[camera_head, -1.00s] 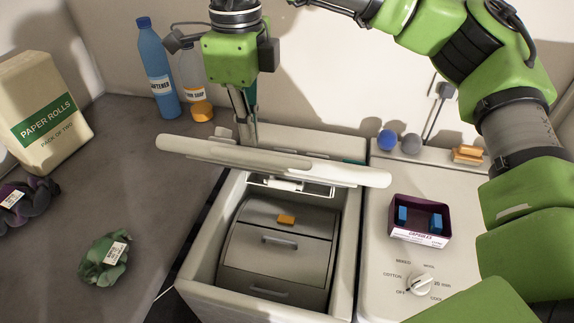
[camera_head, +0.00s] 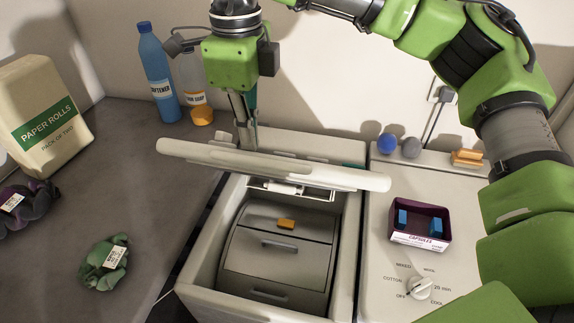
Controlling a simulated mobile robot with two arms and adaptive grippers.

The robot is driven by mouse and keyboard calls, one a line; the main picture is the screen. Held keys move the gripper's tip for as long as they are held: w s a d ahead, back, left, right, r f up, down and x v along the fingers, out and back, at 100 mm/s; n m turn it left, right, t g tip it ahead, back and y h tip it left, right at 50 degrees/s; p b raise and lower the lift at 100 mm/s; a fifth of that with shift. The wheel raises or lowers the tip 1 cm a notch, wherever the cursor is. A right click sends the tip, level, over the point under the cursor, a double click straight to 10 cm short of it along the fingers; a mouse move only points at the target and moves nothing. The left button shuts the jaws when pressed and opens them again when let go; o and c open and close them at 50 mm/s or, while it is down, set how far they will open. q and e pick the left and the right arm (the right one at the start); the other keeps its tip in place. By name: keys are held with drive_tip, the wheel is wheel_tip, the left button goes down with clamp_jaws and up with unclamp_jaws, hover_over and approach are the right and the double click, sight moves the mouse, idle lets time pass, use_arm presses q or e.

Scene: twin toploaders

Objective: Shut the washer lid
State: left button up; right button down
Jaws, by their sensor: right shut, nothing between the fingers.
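The washer lid (camera_head: 270,164) is raised and tilted steeply, seen almost edge-on above the back of the open left washer (camera_head: 193,268). The drum (camera_head: 278,246) shows below it, with an orange block (camera_head: 286,224) on top. My right gripper (camera_head: 246,138) points down behind the lid, its fingers together with nothing between them. The lid's edge hides the fingertips, and I cannot tell whether they touch it. My left gripper is not in view.
The right machine (camera_head: 385,262) has a shut top with a purple capsule box (camera_head: 420,238) and a dial (camera_head: 419,287). Blue softener (camera_head: 160,75) and a soap bottle (camera_head: 198,98) stand behind left.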

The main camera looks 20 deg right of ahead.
drive_tip(key=shift+s+a+f+b, duration=0.3)
drive_tip(key=shift+s+f+b, duration=0.2)
drive_tip(key=shift+f+b, duration=0.25)
drive_tip(key=shift+r, duration=0.2)
drive_tip(key=s+a+f+b, duration=0.3)
drive_tip(key=s+f+b, duration=0.2)
drive_tip(key=f+b, duration=0.3)
drive_tip(key=shift+s+a, duration=0.3)
drive_tip(key=shift+a, duration=0.1)
drive_tip(key=shift+f, duration=0.1)
